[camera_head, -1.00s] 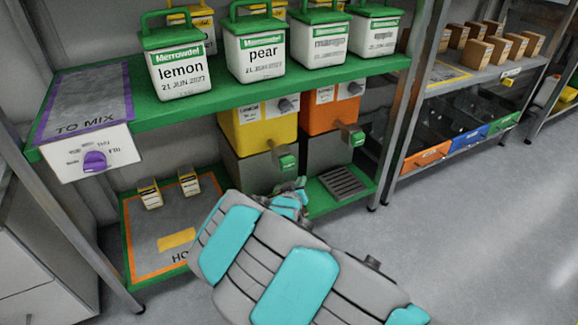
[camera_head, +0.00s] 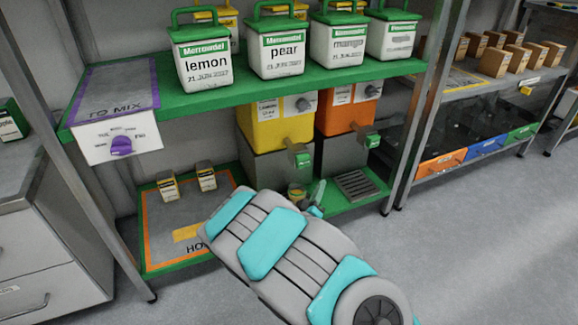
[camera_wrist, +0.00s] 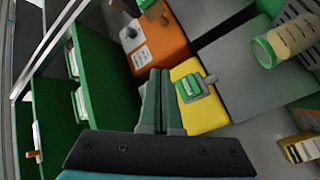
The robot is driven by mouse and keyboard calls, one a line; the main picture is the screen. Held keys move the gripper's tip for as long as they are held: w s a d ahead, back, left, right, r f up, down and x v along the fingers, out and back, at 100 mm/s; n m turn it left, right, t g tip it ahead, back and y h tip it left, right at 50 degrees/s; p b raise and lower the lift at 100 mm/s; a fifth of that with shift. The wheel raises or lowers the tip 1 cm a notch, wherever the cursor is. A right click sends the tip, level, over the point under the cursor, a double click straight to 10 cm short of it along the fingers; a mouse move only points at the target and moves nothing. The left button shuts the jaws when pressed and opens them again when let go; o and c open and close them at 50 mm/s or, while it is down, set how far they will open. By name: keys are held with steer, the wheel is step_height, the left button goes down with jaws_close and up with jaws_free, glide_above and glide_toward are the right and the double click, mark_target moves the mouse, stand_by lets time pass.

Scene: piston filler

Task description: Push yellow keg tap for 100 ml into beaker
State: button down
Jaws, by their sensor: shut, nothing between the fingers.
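The yellow keg (camera_head: 275,125) sits on a grey block on the lower shelf. Its green-handled tap (camera_head: 302,157) faces forward; in the wrist view the tap (camera_wrist: 190,87) is close to the right of my fingers. The beaker (camera_head: 297,191) stands below this tap; in the wrist view the beaker (camera_wrist: 289,38) shows a green rim and a pale yellowish body. I cannot tell its fill level. My gripper (camera_wrist: 156,76) is shut and empty, apart from the tap. In the head view my gripper (camera_head: 316,197) is beside and in front of the beaker, partly hidden by my arm.
The orange keg (camera_head: 345,115) stands to the right, with a drip grate (camera_head: 358,185) below. A shelf post (camera_head: 428,105) rises at the right. Floor at the front right is clear.

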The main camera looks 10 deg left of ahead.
mark_target(306, 162)
steer(key=shift+w, duration=0.1)
steer(key=w+a+p, duration=0.1)
steer(key=w+a, duration=0.3)
steer(key=w, duration=0.3)
steer(key=shift+a+p, duration=0.4)
steer(key=shift+w+a, duration=0.1)
steer(key=shift+w, duration=0.15)
stand_by(2.0)
steer(key=shift+w+a, duration=0.15)
steer(key=shift+w, duration=0.05)
steer(key=shift+w+a+p, duration=0.3)
steer(key=shift+w+a, duration=0.1)
steer(key=shift+w, duration=0.15)
stand_by(1.0)
stand_by(0.4)
steer(key=shift+s+d, duration=0.65)
steer(key=shift+s, duration=0.25)
